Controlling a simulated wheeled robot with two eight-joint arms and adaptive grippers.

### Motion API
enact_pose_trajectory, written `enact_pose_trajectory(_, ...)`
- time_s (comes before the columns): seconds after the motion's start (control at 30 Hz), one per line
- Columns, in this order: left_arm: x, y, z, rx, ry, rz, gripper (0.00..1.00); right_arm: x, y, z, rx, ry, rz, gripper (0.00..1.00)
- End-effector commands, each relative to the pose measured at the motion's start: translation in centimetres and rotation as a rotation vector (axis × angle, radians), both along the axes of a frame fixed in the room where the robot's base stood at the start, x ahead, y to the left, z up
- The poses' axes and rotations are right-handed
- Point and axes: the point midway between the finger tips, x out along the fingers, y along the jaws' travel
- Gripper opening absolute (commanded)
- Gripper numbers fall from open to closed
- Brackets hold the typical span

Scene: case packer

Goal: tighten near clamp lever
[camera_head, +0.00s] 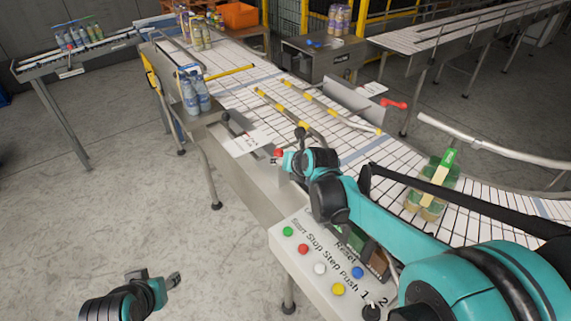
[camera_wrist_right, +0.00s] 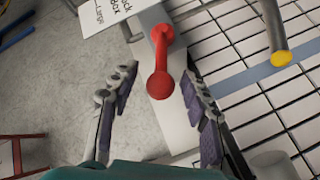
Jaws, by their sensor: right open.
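The near clamp lever (camera_wrist_right: 161,83) is red, with a round end, and sits on a grey metal strip. In the right wrist view it lies between the two fingers of my right gripper (camera_wrist_right: 157,78), which are spread with a gap on each side. In the head view only a small red part of the near lever (camera_head: 279,153) shows, beside my right wrist; my arm hides the right fingers. My left gripper (camera_head: 157,280) is low at the left over bare floor, its fingers apart and empty, far from the lever.
A button panel (camera_head: 318,268) stands below my right arm. A second red lever (camera_head: 393,104) is across the conveyor (camera_head: 235,90). Guide rails with yellow ends (camera_head: 300,104) lie over the belt. Bottles (camera_head: 195,93) stand at its left edge, and a green-topped pack (camera_head: 432,185) at right.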

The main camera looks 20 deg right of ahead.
Motion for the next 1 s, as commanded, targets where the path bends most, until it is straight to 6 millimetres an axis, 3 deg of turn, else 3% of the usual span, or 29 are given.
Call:
enact_pose_trajectory(0.23, 0.0, 0.0, 0.0, 0.0, 0.0, 0.0, 0.45, 0.0, 0.0, 1.4, 0.0, -0.001, 0.0, 0.47)
enact_pose_trajectory(0.5, 0.0, 0.0, 0.0, 0.0, 0.0, 0.0, 0.45, 0.0, 0.0, 6.6, 0.0, 0.0, 0.0, 0.47)
enact_pose_trajectory(0.7, 0.0, 0.0, 0.0, 0.0, 0.0, 0.0, 0.45, 0.0, 0.0, 9.3, 0.0, 0.0, 0.0, 0.47)
enact_pose_trajectory(1.0, 0.0, 0.0, 0.0, 0.0, 0.0, 0.0, 0.45, 0.0, 0.0, 10.0, 0.0, 0.0, 0.0, 0.47)
